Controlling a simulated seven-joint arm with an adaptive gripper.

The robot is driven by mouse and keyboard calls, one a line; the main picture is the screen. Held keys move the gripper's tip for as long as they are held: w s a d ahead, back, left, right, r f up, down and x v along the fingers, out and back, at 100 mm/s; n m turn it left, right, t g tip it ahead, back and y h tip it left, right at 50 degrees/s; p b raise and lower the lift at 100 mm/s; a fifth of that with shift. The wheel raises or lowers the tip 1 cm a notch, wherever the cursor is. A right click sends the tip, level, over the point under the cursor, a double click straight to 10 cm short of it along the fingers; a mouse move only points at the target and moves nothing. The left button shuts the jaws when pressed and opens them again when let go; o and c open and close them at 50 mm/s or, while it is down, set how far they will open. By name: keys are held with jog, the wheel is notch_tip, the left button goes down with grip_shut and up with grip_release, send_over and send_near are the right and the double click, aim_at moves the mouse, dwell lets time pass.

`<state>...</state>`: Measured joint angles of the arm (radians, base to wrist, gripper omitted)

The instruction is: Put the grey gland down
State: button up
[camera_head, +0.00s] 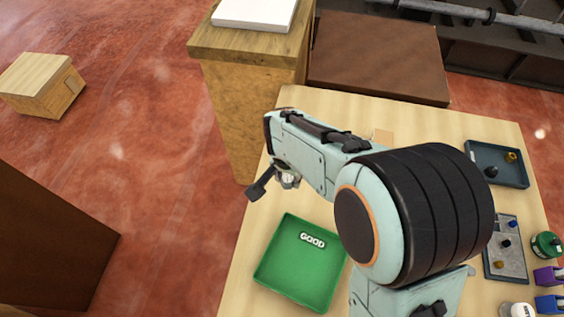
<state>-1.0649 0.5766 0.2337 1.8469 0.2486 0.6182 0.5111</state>
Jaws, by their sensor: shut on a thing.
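My gripper (274,184) is over the left edge of the wooden table, above and behind the green tray. A dark finger points down and left. A small grey round piece (288,180), which looks like the grey gland, shows at the fingers, and the gripper is shut on it. My arm hides part of the gripper and much of the table's middle. The green tray (269,266) is marked GOOD, and its visible floor is empty.
A dark blue-grey tray (480,152) with small parts sits at the table's back right. A grey block (494,270) with several small parts, a green round container (546,244) and purple (549,276) and blue (550,304) bins stand at the right. The table's back left (310,103) is clear.

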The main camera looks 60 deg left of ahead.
jog(key=s+d+r, duration=0.2)
jog(key=d, duration=0.2)
jog(key=w+d+r+m, duration=0.1)
jog(key=w+d+r, duration=0.25)
jog(key=w, duration=0.55)
jog(key=w+d+r+m, duration=0.1)
jog(key=w+d+r, duration=0.1)
jog(key=w+d, duration=0.5)
jog(key=shift+m, duration=0.3)
jog(key=w+a+f, duration=0.3)
jog(key=w, duration=0.1)
jog(key=w+a+f, duration=0.3)
jog(key=w, duration=0.1)
jog(key=w+a+f, duration=0.3)
jog(key=w, duration=0.1)
jog(key=shift+w+a+f, duration=0.1)
jog(key=shift+a, duration=0.05)
jog(key=shift+w+a+f, duration=0.25)
jog(key=shift+w+f, duration=0.05)
jog(key=shift+f, duration=0.1)
jog(key=shift+w+f, duration=0.1)
jog(key=shift+f, duration=1.55)
jog(key=shift+f, duration=0.1)
